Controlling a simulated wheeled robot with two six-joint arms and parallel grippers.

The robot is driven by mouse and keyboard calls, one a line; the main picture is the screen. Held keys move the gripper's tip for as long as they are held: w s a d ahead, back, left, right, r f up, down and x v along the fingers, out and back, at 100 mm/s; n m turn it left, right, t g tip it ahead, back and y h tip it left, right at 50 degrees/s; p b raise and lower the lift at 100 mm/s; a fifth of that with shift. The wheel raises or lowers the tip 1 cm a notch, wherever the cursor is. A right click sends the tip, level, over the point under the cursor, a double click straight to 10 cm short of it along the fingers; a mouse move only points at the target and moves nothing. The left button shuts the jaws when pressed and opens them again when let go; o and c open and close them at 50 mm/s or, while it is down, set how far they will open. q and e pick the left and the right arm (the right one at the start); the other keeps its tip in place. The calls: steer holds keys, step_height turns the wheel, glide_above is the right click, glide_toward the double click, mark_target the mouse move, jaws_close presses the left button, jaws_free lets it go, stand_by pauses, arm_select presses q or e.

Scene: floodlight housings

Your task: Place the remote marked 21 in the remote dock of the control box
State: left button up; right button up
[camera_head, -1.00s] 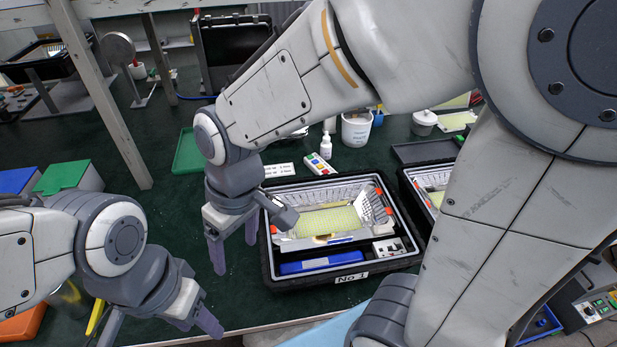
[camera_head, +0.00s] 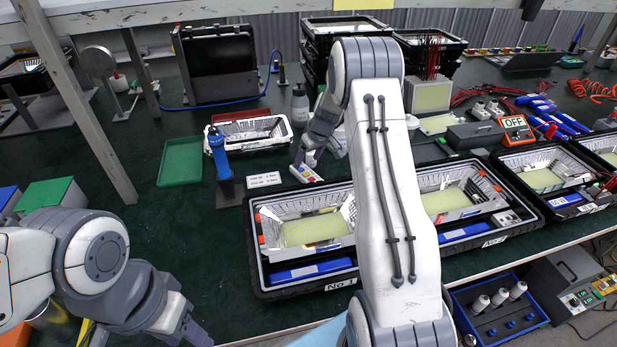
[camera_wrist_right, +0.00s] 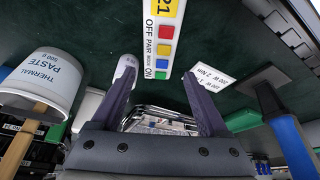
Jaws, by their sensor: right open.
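The remote, a white bar with red, green, yellow and blue buttons, lies on the green bench top (camera_head: 306,174). In the right wrist view the remote (camera_wrist_right: 163,48) has a yellow label partly cut by the top edge, ending in 1. My right gripper (camera_head: 309,158) is open, just above the remote; in the wrist view its fingers (camera_wrist_right: 158,76) stand apart on either side of the remote's near end. My left gripper (camera_head: 150,335) is open and empty at the bottom left, partly cut off. A grey box with buttons (camera_head: 570,283), probably the control box, stands at lower right; its dock is unclear.
Floodlight housings in black cases (camera_head: 303,288) lie front of the remote. A blue-handled tool (camera_head: 218,155), label card (camera_head: 263,180) and green tray (camera_head: 180,162) are to its left. A thermal paste tub (camera_wrist_right: 40,80) is close by my right gripper.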

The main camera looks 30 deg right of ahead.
mark_target(304, 169)
steer(key=shift+p+x, duration=0.65)
steer(key=shift+x, duration=2.35)
steer(key=shift+d, duration=0.1)
jaws_close()
steer(key=shift+r, duration=0.1)
